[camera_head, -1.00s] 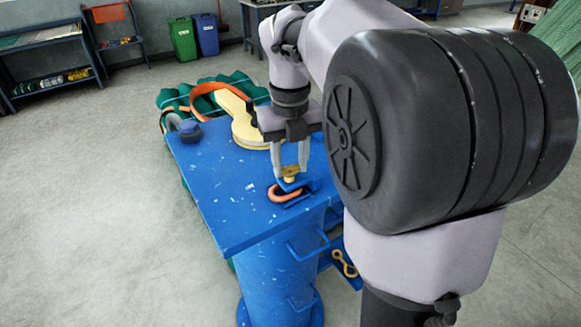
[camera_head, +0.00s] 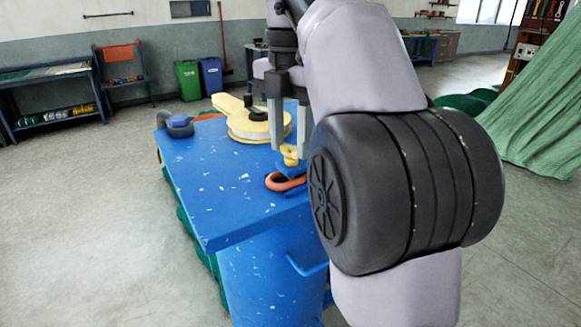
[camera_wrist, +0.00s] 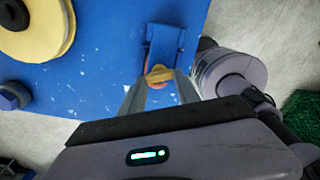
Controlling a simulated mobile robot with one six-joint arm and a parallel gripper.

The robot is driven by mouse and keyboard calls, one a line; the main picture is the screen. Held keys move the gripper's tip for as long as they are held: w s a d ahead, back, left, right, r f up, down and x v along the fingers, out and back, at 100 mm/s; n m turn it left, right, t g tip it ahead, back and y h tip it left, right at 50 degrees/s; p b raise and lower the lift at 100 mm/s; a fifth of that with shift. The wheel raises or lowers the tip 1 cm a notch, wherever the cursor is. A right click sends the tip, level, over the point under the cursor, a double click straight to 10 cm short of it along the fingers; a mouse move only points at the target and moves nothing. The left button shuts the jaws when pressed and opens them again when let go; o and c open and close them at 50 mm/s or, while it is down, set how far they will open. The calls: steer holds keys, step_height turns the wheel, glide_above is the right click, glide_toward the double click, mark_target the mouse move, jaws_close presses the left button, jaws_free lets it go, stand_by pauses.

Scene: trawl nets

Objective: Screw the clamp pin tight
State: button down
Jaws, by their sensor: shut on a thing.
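The yellow clamp pin (camera_head: 290,155) stands at the blue clamp near the right edge of the blue table top (camera_head: 215,190). My gripper (camera_head: 290,143) points down from above and is shut on the pin's yellow head. In the wrist view, the pin's head (camera_wrist: 159,76) lies crosswise between my two grey fingertips, in front of the blue clamp bracket (camera_wrist: 165,42). An orange ring (camera_head: 276,182) lies beside the clamp, partly hidden by it. The pin's thread is hidden, so I cannot tell how deep it sits.
A yellow round block with an arm (camera_head: 250,127) lies behind the clamp. A dark blue-capped knob (camera_head: 179,124) is at the table's far left corner. Green nets (camera_head: 545,105) hang at the right. The table's front left is clear.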

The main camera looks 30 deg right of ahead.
steer(key=shift+m+b, duration=0.85)
steer(key=shift+m, duration=0.55)
steer(key=c, duration=0.9)
jaws_free()
